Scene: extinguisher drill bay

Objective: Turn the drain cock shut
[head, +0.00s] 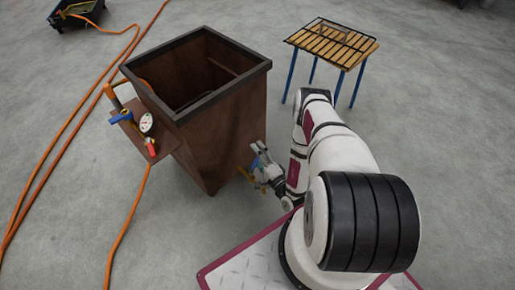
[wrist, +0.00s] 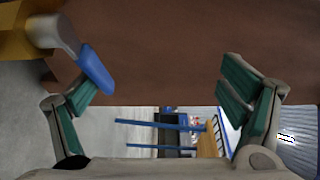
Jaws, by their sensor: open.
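The drain cock shows at the top left of the wrist view, with a brass-yellow body (wrist: 22,32), a grey stem and a blue lever (wrist: 95,68). In the head view its yellow body (head: 244,173) sits low on the brown tank (head: 228,125), mostly hidden by my gripper. My gripper (wrist: 168,88) is open, with green pads on both fingers and nothing held between them. The blue lever lies just by the left fingertip and overlaps it in the picture; I cannot tell whether they touch. The tank's brown wall fills the upper wrist view.
A side shelf (head: 165,150) on the tank carries a gauge (head: 146,122), a blue-handled valve (head: 121,117) and a red handle (head: 151,147). Orange hoses (head: 62,135) run along the left floor. A slatted table (head: 330,42) stands behind right. A black cart (head: 77,13) is far left.

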